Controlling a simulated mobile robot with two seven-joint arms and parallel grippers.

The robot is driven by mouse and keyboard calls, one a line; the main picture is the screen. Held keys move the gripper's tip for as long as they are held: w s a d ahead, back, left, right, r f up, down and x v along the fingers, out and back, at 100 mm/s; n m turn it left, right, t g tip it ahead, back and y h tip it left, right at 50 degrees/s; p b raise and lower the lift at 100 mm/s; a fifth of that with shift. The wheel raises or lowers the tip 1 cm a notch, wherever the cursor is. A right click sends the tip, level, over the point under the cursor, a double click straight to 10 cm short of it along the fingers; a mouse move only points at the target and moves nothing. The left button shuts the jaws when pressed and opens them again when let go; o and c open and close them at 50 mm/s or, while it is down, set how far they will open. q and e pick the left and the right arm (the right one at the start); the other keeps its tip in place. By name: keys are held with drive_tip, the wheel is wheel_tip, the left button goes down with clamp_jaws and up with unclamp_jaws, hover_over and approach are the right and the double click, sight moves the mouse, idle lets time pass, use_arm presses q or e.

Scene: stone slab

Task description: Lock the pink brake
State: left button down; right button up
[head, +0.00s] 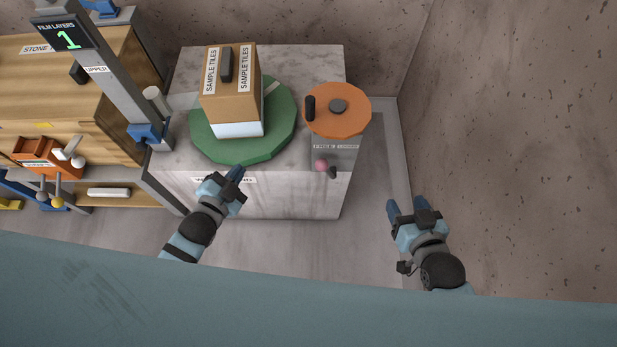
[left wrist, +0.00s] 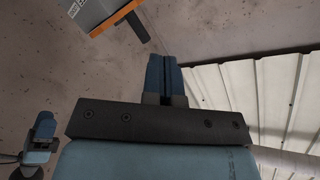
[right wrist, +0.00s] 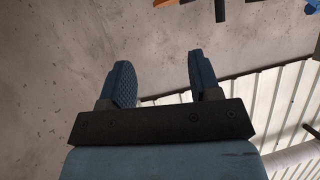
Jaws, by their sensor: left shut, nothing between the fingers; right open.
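The pink brake is a small pink ball knob (head: 321,165) on the front of a grey box (head: 335,150) marked "FREE", below an orange round wheel (head: 345,122) with a black upright handle (head: 310,107). My left gripper (head: 236,174) is shut and empty, in front of the slab's front face, left of the pink knob and apart from it. My right gripper (head: 408,207) is open and empty, right of and nearer than the knob. In the left wrist view the shut fingers (left wrist: 164,75) show. The right wrist view shows parted fingers (right wrist: 163,80) with nothing between.
A green turntable (head: 215,150) on the marble block (head: 290,195) bears a brown "SAMPLE TILES" box (head: 228,100). A grey post (head: 115,80) with a "FILM LAYERS 1" display (head: 66,37) stands left. Wooden shelving (head: 60,90) is further left. Floor right of the block is clear.

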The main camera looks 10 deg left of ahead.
sight(328, 170)
use_arm(q)
drive_tip(key=w+d+f+n+g+h+b, duration=0.1)
drive_tip(key=w+f+n+g+h+b, duration=0.3)
drive_tip(key=f+n+h+b, duration=0.3)
drive_tip(key=w+d+f+n+g+h+b, duration=0.1)
drive_tip(key=w+f+n+g+h+b, duration=0.3)
drive_tip(key=f+n+h+b, duration=0.4)
wheel_tip(328, 170, down, 8)
drive_tip(key=n+g+b, duration=0.1)
drive_tip(key=n+b, duration=1.4)
drive_tip(key=n, duration=0.3)
drive_tip(key=shift+w+r+h+b, duration=0.25)
drive_tip(key=shift+w+h+b, duration=0.05)
drive_tip(key=shift+w+b, duration=0.1)
use_arm(e)
drive_tip(key=a+f+t+y, duration=0.4)
drive_tip(key=a+f+y, duration=0.1)
drive_tip(key=f, duration=0.3)
drive_tip(key=shift+w+a+f+n+t, duration=0.15)
drive_tip(key=shift+w+a+n+t, duration=0.2)
drive_tip(key=shift+a, duration=0.1)
use_arm(q)
drive_tip(key=shift+d, duration=0.15)
